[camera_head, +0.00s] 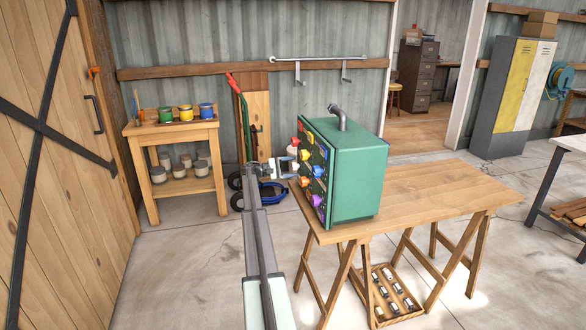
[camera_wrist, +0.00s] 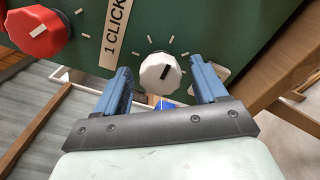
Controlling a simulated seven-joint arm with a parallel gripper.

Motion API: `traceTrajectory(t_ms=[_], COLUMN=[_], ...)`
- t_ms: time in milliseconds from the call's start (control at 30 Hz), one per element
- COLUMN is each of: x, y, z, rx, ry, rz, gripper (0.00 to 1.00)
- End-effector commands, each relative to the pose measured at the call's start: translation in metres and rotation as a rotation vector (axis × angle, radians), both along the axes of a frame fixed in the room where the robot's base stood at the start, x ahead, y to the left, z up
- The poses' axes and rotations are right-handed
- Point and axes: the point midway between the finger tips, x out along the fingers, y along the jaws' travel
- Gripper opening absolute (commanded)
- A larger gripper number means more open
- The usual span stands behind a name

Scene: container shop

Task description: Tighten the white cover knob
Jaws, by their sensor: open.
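The white cover knob (camera_wrist: 162,73) is a faceted round knob with a dark pointer line, on the green panel (camera_wrist: 190,22) in the wrist view. Tick marks surround it. My gripper (camera_wrist: 163,82) is open, with one blue finger on each side of the knob; gaps show between the fingers and the knob, and I cannot tell whether the tips reach its depth. In the head view, my gripper (camera_head: 284,167) is at the knob-covered front of the green box (camera_head: 355,180). The white knob cannot be made out clearly there.
A red knob (camera_wrist: 38,33) and a "1 CLICK" label (camera_wrist: 115,38) are left of the white knob. The box stands on a wooden trestle table (camera_head: 430,195), whose right part is clear. A wooden shelf stand (camera_head: 172,135) with paint pots is at the left.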

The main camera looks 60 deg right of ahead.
Motion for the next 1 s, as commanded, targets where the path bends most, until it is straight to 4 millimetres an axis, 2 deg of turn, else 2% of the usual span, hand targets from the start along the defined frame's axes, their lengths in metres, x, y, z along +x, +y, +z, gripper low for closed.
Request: traceTrajectory(t_ms=[500, 733, 1000], x=[0.068, 0.085, 0.09], y=[0.068, 0.085, 0.09], z=[0.0, 0.0, 0.0], rx=[0.0, 0.0, 0.0], ry=[0.0, 0.0, 0.0], rz=[0.001, 0.0, 0.0], gripper=[0.71, 0.71, 0.71])
